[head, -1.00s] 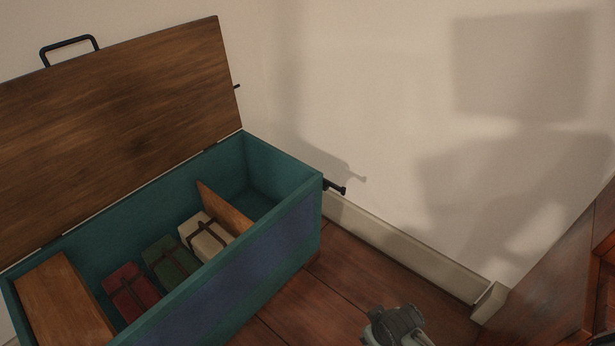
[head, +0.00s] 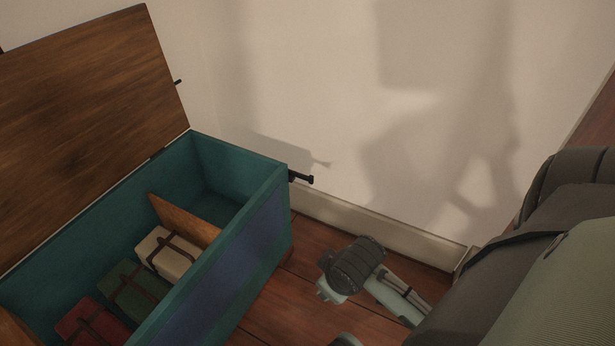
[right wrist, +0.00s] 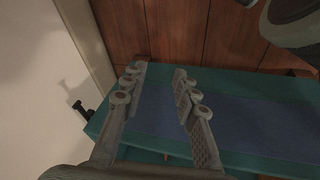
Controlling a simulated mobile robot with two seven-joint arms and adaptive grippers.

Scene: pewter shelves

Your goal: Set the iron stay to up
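The iron stay (head: 301,178) is a short black bar with a knobbed end. It sticks out nearly level from the right end of the open teal chest (head: 278,182). A small black peg (head: 178,82) shows on the right edge of the raised wooden lid (head: 85,85). In the right wrist view the stay (right wrist: 82,108) is at the left, beside the chest corner. My right gripper (right wrist: 157,71) is open and empty, its fingers apart in front of the blue chest panel (right wrist: 245,115), to the right of the stay. My left gripper is not in view.
The chest holds a cream bundle (head: 167,253), a green one (head: 132,290), a red one (head: 90,322) and a wooden divider (head: 185,220). A pale wall (head: 270,70) with a skirting board stands close behind the stay. Bare wooden floor (head: 300,300) lies right of the chest.

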